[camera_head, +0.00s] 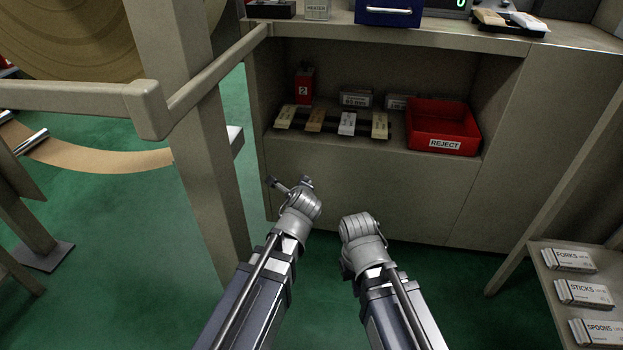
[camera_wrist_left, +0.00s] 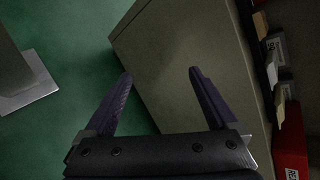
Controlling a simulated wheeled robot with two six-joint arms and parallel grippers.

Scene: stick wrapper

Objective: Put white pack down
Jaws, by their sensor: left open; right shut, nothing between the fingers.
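A white pack (camera_head: 347,123) lies in a row with cream and tan packs on a dark rack (camera_head: 364,129) in the cabinet's open shelf. Neither gripper touches it. My left gripper (camera_head: 290,183) is in front of the cabinet, below the shelf and left of the pack. In the left wrist view, my left gripper (camera_wrist_left: 160,78) is open and empty, its two dark fingers apart. My right gripper (camera_head: 360,226) is lower and right of the left one, shut with nothing in it; its fingertips are mostly hidden behind the wrist.
A red reject bin (camera_head: 465,126) stands right of the packs. A red block marked 2 (camera_head: 304,84) stands behind them. A beige post and rail (camera_head: 205,150) are close on the left. Boxes of forks (camera_head: 569,259), sticks (camera_head: 584,293) and spoons lie on a stand at right.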

